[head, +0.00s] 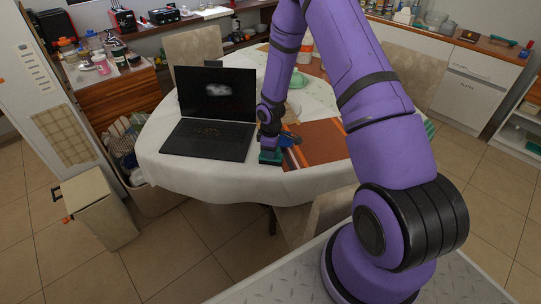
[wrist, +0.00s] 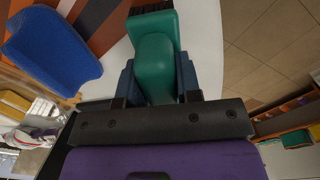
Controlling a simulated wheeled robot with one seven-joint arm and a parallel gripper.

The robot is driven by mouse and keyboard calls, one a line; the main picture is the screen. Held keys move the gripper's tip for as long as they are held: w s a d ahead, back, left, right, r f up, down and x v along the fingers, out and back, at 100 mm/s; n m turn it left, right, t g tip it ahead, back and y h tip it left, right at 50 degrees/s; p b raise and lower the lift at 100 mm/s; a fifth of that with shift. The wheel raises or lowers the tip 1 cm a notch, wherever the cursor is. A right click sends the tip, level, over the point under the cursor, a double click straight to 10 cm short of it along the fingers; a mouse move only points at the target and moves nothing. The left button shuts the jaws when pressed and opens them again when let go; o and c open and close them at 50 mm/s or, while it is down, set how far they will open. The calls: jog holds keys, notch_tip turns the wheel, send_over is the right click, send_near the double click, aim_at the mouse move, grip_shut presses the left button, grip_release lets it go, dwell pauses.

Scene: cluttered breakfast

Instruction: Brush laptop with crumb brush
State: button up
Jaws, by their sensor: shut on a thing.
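The black laptop (head: 191,140) stands open on the left part of the table, its screen upright with a pale smudge-like picture. Brownish specks lie on its keyboard. My gripper (head: 268,150) is just right of the laptop, low over the table's front edge. In the wrist view my gripper (wrist: 156,85) is shut on the green crumb brush (wrist: 154,45), with a finger on each side of its handle. Dark bristles show at the brush's far end. The brush also shows in the head view (head: 270,157), at or just above the tablecloth; I cannot tell if it touches.
A striped orange and brown mat (head: 318,143) lies right of my gripper. A blue object (wrist: 55,52) rests on it, close beside the brush. The white tablecloth (head: 215,176) is bare in front of the laptop. Chairs stand around the table.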

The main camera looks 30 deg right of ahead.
jog(key=shift+r, duration=2.45)
